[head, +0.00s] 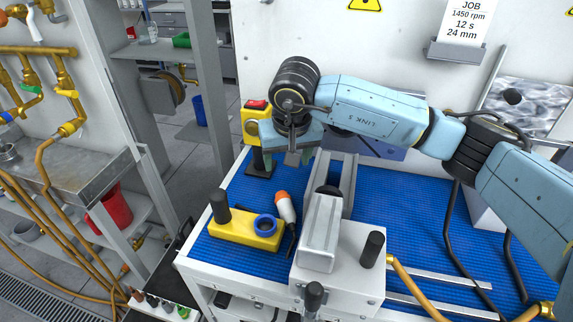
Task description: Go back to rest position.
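My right arm, light blue with black joints, reaches in from the right edge across the back of the workbench. Its gripper (292,157) points down at the back left of the blue mat, close beside a yellow box with a red button (257,104). Whether it touches the box cannot be told. The fingers are small and partly hidden by the wrist, so their opening is unclear. My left gripper is not in view.
The blue mat (407,212) holds a yellow block with a blue ring (235,233), an orange-and-white tool (285,207) and a grey clamp-like fixture (320,232). A job card (464,22) hangs behind. Shelving and hoses stand left.

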